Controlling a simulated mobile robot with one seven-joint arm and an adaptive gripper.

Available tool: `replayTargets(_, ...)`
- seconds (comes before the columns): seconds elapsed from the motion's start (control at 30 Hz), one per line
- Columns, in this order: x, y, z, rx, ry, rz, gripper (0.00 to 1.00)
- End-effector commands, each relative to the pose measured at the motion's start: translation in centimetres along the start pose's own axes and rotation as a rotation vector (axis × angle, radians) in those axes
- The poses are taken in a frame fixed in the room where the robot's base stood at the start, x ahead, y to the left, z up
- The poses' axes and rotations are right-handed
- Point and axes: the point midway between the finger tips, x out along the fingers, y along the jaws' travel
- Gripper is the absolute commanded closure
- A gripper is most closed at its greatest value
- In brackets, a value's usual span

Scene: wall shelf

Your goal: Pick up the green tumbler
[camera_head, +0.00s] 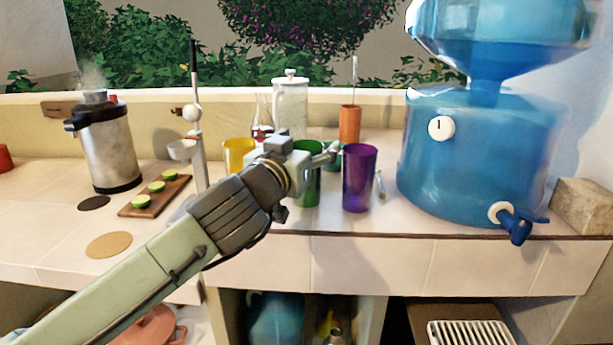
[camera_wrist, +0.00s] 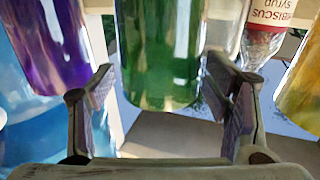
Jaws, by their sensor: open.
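The green tumbler (camera_head: 309,187) stands near the counter's front edge in the head view, partly hidden behind my wrist and gripper. In the wrist view the green tumbler (camera_wrist: 160,55) fills the upper middle, beyond and between the fingertips. My gripper (camera_wrist: 167,100) is open, with one finger on each side and nothing held. I cannot tell whether either finger touches the tumbler. In the head view my gripper (camera_head: 325,155) is at the upper part of the tumbler.
A purple tumbler (camera_head: 360,180) stands close to the right, and a yellow tumbler (camera_head: 238,155) to the left. A syrup bottle (camera_wrist: 268,28) is close by in the wrist view. A large blue water dispenser (camera_head: 480,155) stands at the right. A white lidded jar (camera_head: 290,103) stands behind.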

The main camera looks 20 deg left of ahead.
Motion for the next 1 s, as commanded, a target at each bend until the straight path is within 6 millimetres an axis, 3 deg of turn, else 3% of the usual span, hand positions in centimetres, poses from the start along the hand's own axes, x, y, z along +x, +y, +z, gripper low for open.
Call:
replayTargets(0.17,-0.04,0.00,0.00,0.001,0.000,0.000,0.34)
replayTargets(1.0,-0.07,0.01,-0.02,0.001,0.001,0.000,0.90)
